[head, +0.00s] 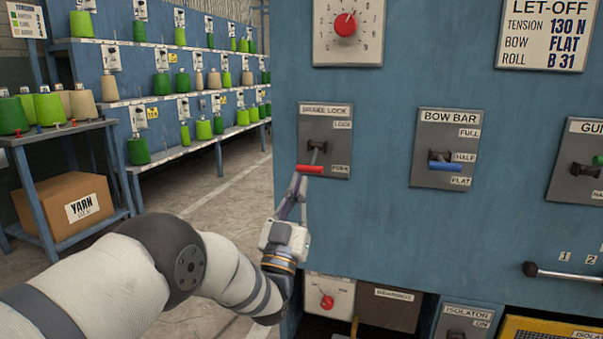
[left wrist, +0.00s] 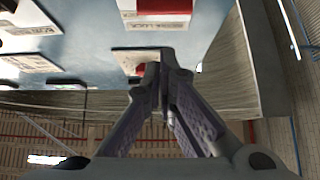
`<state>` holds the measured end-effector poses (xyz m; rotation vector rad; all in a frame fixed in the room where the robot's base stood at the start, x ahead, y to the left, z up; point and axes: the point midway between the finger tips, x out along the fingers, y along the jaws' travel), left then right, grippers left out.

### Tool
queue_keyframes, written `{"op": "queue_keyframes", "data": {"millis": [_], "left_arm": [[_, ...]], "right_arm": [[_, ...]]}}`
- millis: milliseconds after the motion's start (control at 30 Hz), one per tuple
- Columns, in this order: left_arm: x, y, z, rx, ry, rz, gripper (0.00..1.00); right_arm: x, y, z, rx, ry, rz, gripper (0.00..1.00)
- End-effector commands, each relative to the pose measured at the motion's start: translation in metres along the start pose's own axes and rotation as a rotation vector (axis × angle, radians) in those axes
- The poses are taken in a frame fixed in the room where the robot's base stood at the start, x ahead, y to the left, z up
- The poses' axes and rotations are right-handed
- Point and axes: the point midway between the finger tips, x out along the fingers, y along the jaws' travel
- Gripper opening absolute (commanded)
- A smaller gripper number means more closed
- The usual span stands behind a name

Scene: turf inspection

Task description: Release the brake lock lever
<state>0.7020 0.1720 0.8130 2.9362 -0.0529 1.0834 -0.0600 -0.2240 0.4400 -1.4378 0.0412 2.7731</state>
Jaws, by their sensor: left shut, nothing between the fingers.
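The brake lock lever (head: 310,169) has a red crossbar handle on a short grey stem. It sits on a grey plate (head: 339,120) labelled BRAKE LOCK, with LOCK marked above and a second, blurred label below. The handle is low on the plate, beside the lower label. My left gripper (head: 300,184) is shut and empty, its fingertips just under the red handle. In the left wrist view the closed fingertips (left wrist: 164,66) are close to a red part, mostly hidden behind them. I cannot tell whether they touch it. My right gripper is not in view.
The blue panel carries a red dial (head: 345,25), a BOW BAR lever with a blue handle (head: 445,166) and a green-handled lever at right. Below is a box with a red knob (head: 327,302). Yarn shelves (head: 150,98) and a carton (head: 75,203) stand left, beyond open floor.

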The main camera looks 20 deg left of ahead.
Motion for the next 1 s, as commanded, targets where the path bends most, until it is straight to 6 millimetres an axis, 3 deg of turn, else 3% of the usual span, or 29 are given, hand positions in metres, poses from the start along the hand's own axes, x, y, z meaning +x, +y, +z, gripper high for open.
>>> {"op": "queue_keyframes", "data": {"millis": [100, 267, 667, 767, 867, 967, 1000], "left_arm": [[-0.025, 0.000, 0.014, 0.000, 0.000, 0.000, 0.00], [-0.045, 0.000, 0.024, 0.000, 0.003, 0.001, 0.00], [-0.051, 0.000, 0.025, 0.000, 0.008, 0.001, 0.00], [-0.061, 0.000, 0.037, -0.001, -0.038, 0.003, 0.00], [-0.107, 0.001, 0.080, -0.007, -0.236, 0.013, 0.00], [-0.191, 0.000, 0.133, -0.016, -0.537, 0.024, 0.00], [-0.228, 0.000, 0.149, -0.018, -0.656, 0.027, 0.00]], "right_arm": [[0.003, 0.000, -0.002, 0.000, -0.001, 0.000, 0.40], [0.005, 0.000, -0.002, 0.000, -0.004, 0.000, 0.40], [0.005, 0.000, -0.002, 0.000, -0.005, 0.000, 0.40], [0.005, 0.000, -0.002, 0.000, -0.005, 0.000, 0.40], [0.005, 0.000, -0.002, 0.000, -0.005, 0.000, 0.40], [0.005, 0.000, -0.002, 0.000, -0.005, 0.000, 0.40], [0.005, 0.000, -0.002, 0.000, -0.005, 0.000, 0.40]]}}
